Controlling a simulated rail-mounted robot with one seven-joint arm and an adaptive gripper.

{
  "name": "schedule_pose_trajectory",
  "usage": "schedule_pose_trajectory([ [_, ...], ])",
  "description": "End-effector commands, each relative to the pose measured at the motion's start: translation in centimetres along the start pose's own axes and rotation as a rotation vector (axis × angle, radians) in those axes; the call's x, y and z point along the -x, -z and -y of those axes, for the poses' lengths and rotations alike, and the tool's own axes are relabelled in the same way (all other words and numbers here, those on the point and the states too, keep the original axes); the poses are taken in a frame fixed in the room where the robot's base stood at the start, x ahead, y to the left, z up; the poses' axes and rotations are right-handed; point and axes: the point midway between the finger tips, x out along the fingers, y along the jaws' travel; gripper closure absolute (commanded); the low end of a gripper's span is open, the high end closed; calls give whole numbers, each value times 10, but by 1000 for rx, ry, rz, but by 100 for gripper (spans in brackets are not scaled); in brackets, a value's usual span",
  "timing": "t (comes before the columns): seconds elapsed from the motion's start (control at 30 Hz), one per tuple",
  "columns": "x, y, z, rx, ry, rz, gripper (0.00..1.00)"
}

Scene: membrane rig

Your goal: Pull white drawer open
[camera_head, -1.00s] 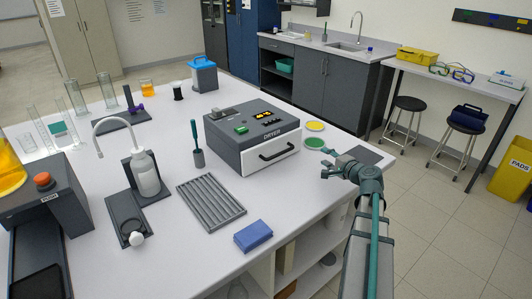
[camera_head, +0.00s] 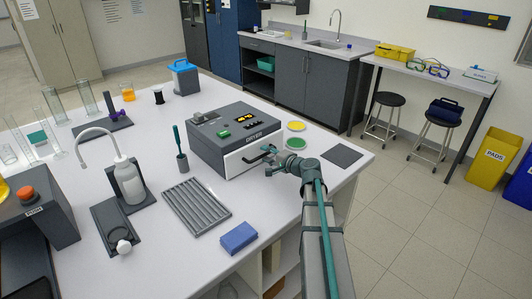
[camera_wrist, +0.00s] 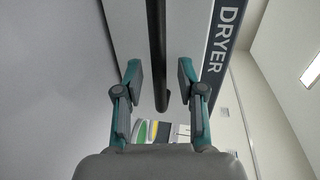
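The dark grey dryer (camera_head: 226,128) stands on the white bench, with its white drawer (camera_head: 236,164) low in its front. The drawer looks shut. A black bar handle (camera_head: 256,158) crosses the drawer front. My gripper (camera_head: 271,162) is at the handle's right end in the head view. In the wrist view my gripper (camera_wrist: 160,78) is open, and the black handle (camera_wrist: 156,45) runs between its two fingers with a gap on both sides. The white drawer front (camera_wrist: 187,32) lies behind the handle, beside the DRYER lettering.
A yellow disc (camera_head: 296,126) and a green disc (camera_head: 295,143) lie right of the dryer, near a dark mat (camera_head: 342,154). A ribbed grey tray (camera_head: 197,207) and a blue cloth pad (camera_head: 239,238) lie in front. Some bench surface before the drawer is bare.

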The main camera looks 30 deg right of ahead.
Motion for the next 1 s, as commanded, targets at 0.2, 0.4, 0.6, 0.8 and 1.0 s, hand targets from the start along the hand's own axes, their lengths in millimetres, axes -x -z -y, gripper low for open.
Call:
schedule_pose_trajectory([
  [0.2, -9, 0, 0, 0, 0, 0, 61],
  [0.4, -9, 0, 0, 0, 0, 0, 61],
  [0.6, -9, 0, 0, 0, 0, 0, 91],
  [0.8, -9, 0, 0, 0, 0, 0, 100],
  [1.0, -9, 0, 0, 0, 0, 0, 100],
])
